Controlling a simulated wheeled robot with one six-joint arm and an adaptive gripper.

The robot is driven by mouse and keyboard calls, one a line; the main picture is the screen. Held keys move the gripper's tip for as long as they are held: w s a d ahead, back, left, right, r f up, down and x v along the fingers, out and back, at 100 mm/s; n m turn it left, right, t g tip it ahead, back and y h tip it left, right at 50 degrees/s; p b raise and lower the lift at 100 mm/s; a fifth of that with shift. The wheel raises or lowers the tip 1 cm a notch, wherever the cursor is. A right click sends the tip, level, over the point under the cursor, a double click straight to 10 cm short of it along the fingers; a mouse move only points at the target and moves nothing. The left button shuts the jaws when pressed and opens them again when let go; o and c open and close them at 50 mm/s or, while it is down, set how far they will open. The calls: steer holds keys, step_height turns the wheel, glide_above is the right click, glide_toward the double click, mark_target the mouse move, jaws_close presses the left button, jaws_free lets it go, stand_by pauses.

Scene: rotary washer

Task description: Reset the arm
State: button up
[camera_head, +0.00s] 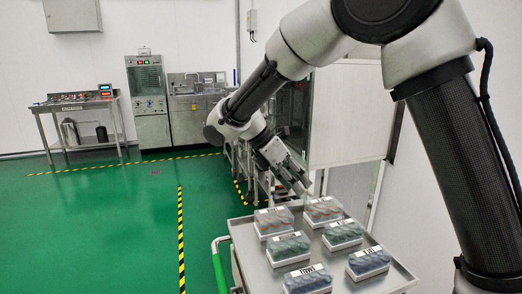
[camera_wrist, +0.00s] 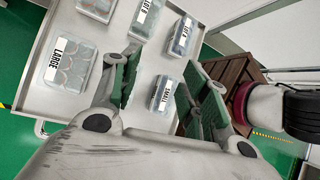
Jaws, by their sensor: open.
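My gripper (camera_head: 301,186) is at the end of my bent arm, just above the far edge of the metal tray cart (camera_head: 258,284). In the wrist view my gripper (camera_wrist: 160,88) has its two green-padded fingers spread apart with nothing between them. Several labelled clear boxes stand on the tray. A box labelled LARGE (camera_wrist: 73,66) is at the left in the wrist view, and one labelled SMALL (camera_wrist: 163,93) shows beyond the fingers. In the head view a box (camera_head: 322,211) sits closest to the gripper; I cannot tell whether they touch.
A green handle (camera_head: 219,265) is at the cart's left side. A side table (camera_head: 78,106), a grey machine (camera_head: 149,98) and a sink unit (camera_head: 195,102) stand at the back wall. Green floor (camera_head: 110,215) is free at left. A brown slatted crate (camera_wrist: 229,78) is beside the cart.

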steer(key=s+d+r+m+y, duration=0.2)
steer(key=s+d+r+m, duration=0.15)
steer(key=d, duration=0.25)
steer(key=s+d+r+m+y, duration=0.1)
steer(key=s+d+r+m, duration=0.1)
steer(key=d+m, duration=0.3)
steer(key=s+d+r+m+y, duration=0.2)
steer(key=d+m, duration=0.1)
steer(key=d, duration=0.4)
steer(key=s+d+m+t+y, duration=0.1)
steer(key=s+d+m+t, duration=0.1)
steer(key=s+d+m, duration=0.3)
steer(key=s+d+m+t+y, duration=0.1)
steer(key=s+d+m+t, duration=0.1)
steer(key=s+d+m, duration=0.2)
steer(key=s+m, duration=0.3)
steer(key=s, duration=0.2)
steer(key=shift+s+d, duration=0.35)
